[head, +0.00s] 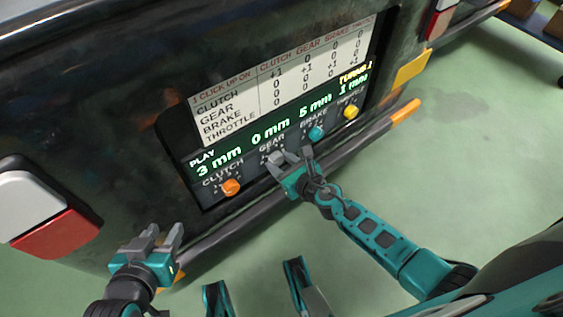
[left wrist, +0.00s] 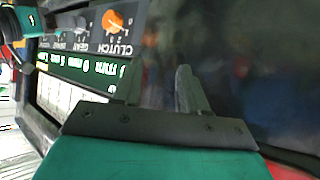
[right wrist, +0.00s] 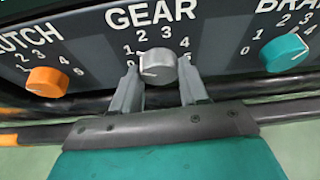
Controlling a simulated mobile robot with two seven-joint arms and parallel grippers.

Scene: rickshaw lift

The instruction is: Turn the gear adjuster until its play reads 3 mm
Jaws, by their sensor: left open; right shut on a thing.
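The gear adjuster is a grey knob (right wrist: 158,66) under the word GEAR, on a dial numbered from 0 to 4 or more; its pale mark points left, toward the low end. My right gripper (head: 289,158) is shut on it, with one finger on each side in the right wrist view (right wrist: 161,88). The green play display (head: 265,138) in the head view reads clutch 3 mm, gear 0 mm, brake 5 mm, throttle 1 mm. My left gripper (head: 164,236) is open and empty, left of and below the panel.
The orange clutch knob (head: 231,187), teal brake knob (head: 316,132) and yellow throttle knob (head: 351,111) flank the gear knob. A click table (head: 285,85) is above the display. A dark bar (head: 250,213) runs below the panel. Green floor lies open at right.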

